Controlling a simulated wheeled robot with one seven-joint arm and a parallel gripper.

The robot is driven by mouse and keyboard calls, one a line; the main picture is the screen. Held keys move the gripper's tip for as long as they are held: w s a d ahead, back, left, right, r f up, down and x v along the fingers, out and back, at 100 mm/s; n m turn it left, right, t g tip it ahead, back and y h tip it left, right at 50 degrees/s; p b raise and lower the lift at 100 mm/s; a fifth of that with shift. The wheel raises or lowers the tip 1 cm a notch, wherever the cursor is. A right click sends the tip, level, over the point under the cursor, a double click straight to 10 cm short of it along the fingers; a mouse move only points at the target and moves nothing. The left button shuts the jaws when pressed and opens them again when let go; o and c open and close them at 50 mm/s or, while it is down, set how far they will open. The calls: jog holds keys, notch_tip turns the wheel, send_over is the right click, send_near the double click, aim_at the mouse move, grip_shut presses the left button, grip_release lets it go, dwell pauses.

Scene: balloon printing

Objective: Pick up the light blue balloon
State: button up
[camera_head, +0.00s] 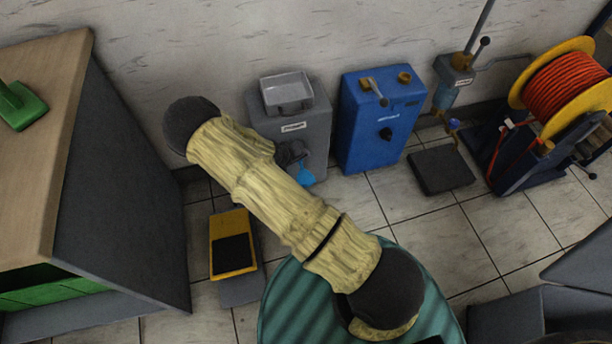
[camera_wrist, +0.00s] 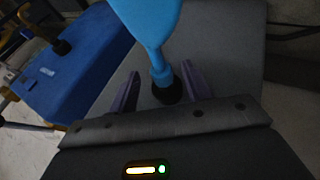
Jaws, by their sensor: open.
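The light blue balloon (camera_wrist: 148,18) hangs from the top of the wrist view, and its narrow neck meets a dark round nozzle on a grey surface. In the head view only a small light blue piece of it (camera_head: 305,175) shows below my gripper (camera_head: 291,153), against the front of the grey machine (camera_head: 310,122). My gripper also shows in the wrist view (camera_wrist: 161,72), open, with one purple-grey finger on each side of the balloon's neck. Whether either finger touches the neck cannot be told. The arm and gripper hide much of the balloon in the head view.
A blue machine (camera_head: 378,122) stands right of the grey one. A yellow pedal (camera_head: 232,243) lies on the floor. A stand with a dark base plate (camera_head: 440,169) and an orange hose reel (camera_head: 566,84) are further right. A wooden-topped cabinet (camera_head: 40,75) is at left.

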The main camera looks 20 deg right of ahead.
jog(key=shift+d, duration=0.1)
jog(key=shift+s+a, duration=0.15)
jog(key=shift+a, duration=0.3)
jog(key=shift+d, duration=0.1)
jog(key=shift+d, duration=0.1)
grip_shut()
jog(key=shift+r, duration=0.1)
